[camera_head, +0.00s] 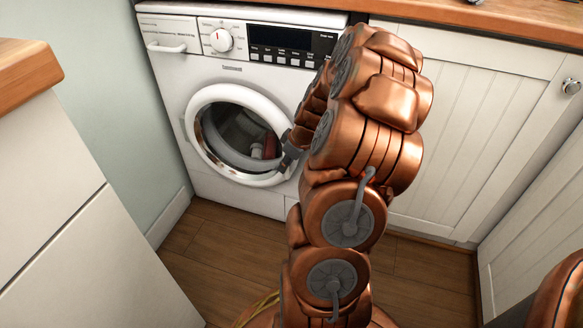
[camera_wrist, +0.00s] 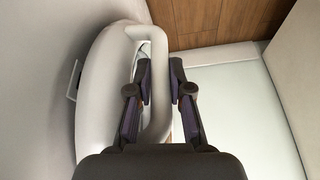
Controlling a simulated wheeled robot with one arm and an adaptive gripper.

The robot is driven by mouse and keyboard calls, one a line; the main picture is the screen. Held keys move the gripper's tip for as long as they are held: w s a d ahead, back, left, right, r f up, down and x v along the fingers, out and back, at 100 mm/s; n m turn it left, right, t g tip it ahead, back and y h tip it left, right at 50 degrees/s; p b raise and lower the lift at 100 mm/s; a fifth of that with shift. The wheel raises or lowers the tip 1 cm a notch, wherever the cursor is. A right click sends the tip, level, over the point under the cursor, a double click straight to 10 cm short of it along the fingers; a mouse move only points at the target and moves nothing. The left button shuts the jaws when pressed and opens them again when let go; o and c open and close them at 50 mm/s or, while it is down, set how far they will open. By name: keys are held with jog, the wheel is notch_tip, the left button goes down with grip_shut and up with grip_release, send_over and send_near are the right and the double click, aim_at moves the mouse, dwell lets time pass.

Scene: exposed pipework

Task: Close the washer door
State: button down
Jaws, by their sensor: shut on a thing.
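The washer (camera_head: 165,65) stands under the wooden counter in the head view. Its round door (camera_head: 197,150) has a white ring and a clear window, and it sits close in front of the drum opening. I cannot tell whether a gap is left. My gripper (camera_head: 289,150) is at the right side of the door, partly hidden by my arm. In the wrist view the door (camera_wrist: 100,95) fills the left side. Its pale loop handle (camera_wrist: 165,65) passes between the fingers of my gripper (camera_wrist: 160,78), which is shut on it.
A white cabinet (camera_head: 465,120) with a round knob (camera_head: 570,87) adjoins the washer on the right. A white unit with a wooden top (camera_head: 25,65) stands at the near left. Bare wooden floor (camera_head: 205,245) lies in front of the washer.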

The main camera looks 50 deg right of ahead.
jog(key=shift+w+d, duration=0.15)
jog(key=shift+d, duration=0.2)
jog(key=shift+r, duration=0.1)
jog(key=c, duration=1.3)
grip_release()
jog(key=shift+d, duration=0.2)
jog(key=shift+c, duration=0.2)
jog(key=a+v, duration=0.1)
jog(key=v, duration=1.1)
jog(key=shift+d, duration=0.1)
